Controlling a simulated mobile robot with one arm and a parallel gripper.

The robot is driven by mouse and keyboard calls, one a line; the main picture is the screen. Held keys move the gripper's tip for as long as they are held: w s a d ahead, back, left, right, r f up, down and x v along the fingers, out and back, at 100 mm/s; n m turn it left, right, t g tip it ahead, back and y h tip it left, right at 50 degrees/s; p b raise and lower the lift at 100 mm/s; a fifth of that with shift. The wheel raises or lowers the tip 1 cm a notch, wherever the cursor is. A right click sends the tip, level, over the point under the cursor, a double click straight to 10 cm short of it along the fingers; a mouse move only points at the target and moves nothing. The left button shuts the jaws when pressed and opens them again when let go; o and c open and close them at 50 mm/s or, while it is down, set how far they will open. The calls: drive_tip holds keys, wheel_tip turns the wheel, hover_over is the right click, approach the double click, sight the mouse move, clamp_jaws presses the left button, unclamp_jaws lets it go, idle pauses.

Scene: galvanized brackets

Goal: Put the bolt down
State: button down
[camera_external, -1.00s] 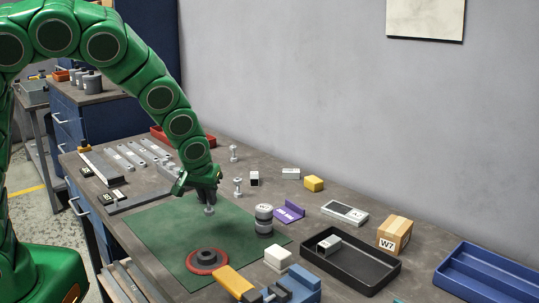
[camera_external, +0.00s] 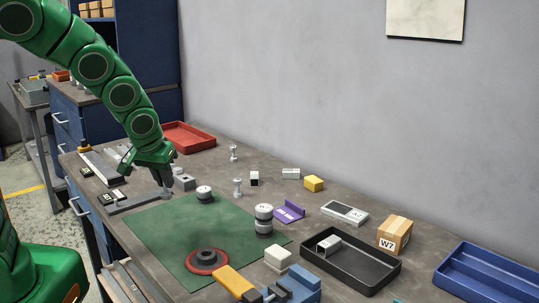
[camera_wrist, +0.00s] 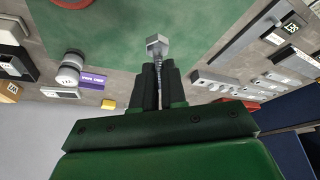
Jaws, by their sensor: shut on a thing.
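My gripper (camera_external: 160,172) is shut on a bolt (camera_external: 167,191), which hangs head down below the dark fingers over the left part of the bench, at the near end of a long grey bar (camera_external: 138,202). I cannot tell whether the bolt touches anything. In the wrist view the bolt's hexagonal head (camera_wrist: 157,44) and threaded shank show between the fingers (camera_wrist: 160,85), against the green mat (camera_wrist: 115,20). Two other silver bolts stand upright on the bench to the right, one farther back (camera_external: 233,153) and one nearer (camera_external: 238,187).
A grey weight (camera_external: 204,194) sits on the mat's back edge, with stacked weights (camera_external: 264,220) farther right. A red ring with a dark centre (camera_external: 207,262) lies in front. A red tray (camera_external: 188,136) is behind my gripper; a black tray (camera_external: 345,275) is at right.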

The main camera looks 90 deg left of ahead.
drive_tip(key=shift+s+d+r, duration=0.2)
drive_tip(key=shift+d+r, duration=0.25)
drive_tip(key=w+a+r+m+t+h, duration=0.1)
drive_tip(key=w+a+m, duration=0.1)
drive_tip(key=w, duration=0.8)
drive_tip(key=w+a+r+m, duration=0.1)
drive_tip(key=w+m, duration=0.1)
drive_tip(key=w, duration=0.9)
drive_tip(key=m+t, duration=0.1)
drive_tip(key=m, duration=0.1)
hover_over(345, 210)
drive_tip(key=f, duration=0.9)
drive_tip(key=shift+s+d+f, duration=0.2)
drive_tip(key=shift+s+f, duration=0.1)
drive_tip(key=shift+f, duration=0.05)
drive_tip(key=shift+f, duration=0.1)
drive_tip(key=shift+w+a+f, duration=0.1)
drive_tip(key=shift+w+f, duration=0.1)
drive_tip(key=shift+f, duration=0.05)
drive_tip(key=shift+w+f, duration=0.1)
drive_tip(key=shift+f, duration=1.4)
